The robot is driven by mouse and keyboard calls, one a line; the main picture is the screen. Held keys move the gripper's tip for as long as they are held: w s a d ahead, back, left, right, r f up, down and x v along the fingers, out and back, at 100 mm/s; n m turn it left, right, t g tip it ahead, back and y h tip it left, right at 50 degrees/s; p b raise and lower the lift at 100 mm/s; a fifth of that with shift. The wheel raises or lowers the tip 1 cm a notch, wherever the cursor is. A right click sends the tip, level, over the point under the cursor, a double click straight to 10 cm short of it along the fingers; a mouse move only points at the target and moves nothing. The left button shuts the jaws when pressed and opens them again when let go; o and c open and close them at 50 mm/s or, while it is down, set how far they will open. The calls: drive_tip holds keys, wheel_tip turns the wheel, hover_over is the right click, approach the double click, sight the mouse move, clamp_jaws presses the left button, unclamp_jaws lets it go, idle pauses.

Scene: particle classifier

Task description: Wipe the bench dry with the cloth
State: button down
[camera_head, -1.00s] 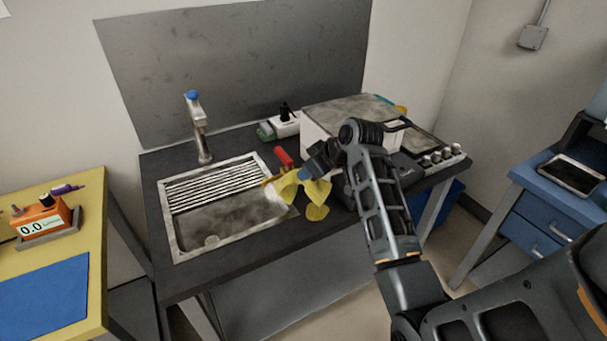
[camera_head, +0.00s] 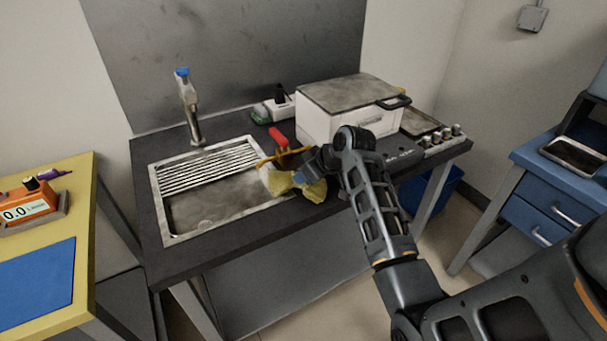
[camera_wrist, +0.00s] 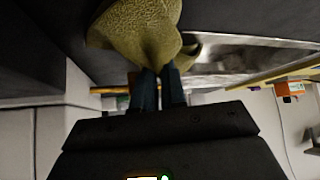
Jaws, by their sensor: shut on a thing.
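A yellow cloth (camera_head: 312,190) is bunched in my gripper (camera_head: 302,177) at the right edge of the sink, over the dark bench (camera_head: 240,240). In the wrist view the same cloth (camera_wrist: 135,30) hangs from the shut fingertips (camera_wrist: 158,80) and spreads against the dark bench surface. The jaws are shut on the cloth. Whether all of it touches the bench is hard to tell. No wet patch on the bench can be made out clearly.
A metal sink (camera_head: 225,200) with a draining rack and a blue-topped tap (camera_head: 188,105) fills the bench's left part. A red-handled tool (camera_head: 278,138) lies behind my gripper. A white box (camera_head: 345,120) stands to the right. The front bench strip is clear.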

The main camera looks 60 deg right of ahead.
drive_tip(key=shift+c, duration=1.4)
unclamp_jaws()
drive_tip(key=shift+f, duration=0.15)
drive_tip(key=shift+f+b, duration=0.5)
drive_tip(key=shift+f, duration=0.3)
drive_tip(key=shift+c, duration=0.6)
drive_tip(key=shift+f, duration=0.1)
clamp_jaws()
drive_tip(key=shift+s+r+p, duration=0.1)
drive_tip(key=shift+r+p, duration=0.2)
